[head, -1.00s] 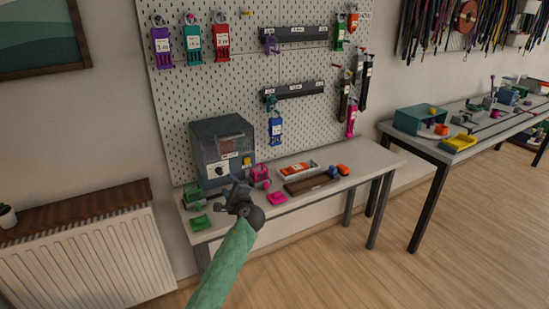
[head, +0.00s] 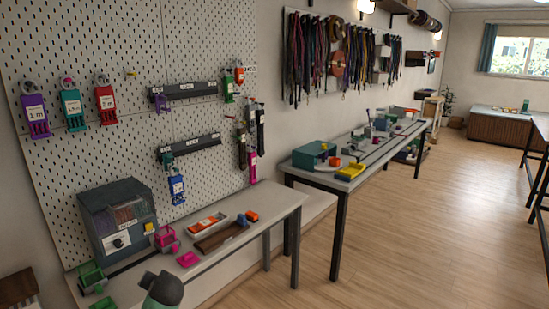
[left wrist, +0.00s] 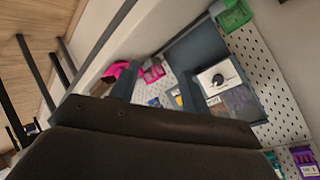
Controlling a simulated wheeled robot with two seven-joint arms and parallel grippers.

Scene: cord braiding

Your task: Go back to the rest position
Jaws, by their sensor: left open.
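My left gripper (left wrist: 156,88) shows in the left wrist view, its two dark fingers apart and nothing between them. Behind it are the shelf-side table, the dark box and the pegboard, seen tilted. In the head view only a dark rounded part of my left arm with some green shows at the bottom edge, in front of the near table; the fingers are not clear there. My right gripper is in no view.
The near table (head: 225,255) holds a dark box (head: 118,215), green and pink holders, a brown tray (head: 218,238) and an orange-and-white tray (head: 207,224). A pegboard (head: 130,50) stands behind. A second table stands farther right. The wooden floor (head: 420,230) is clear at right.

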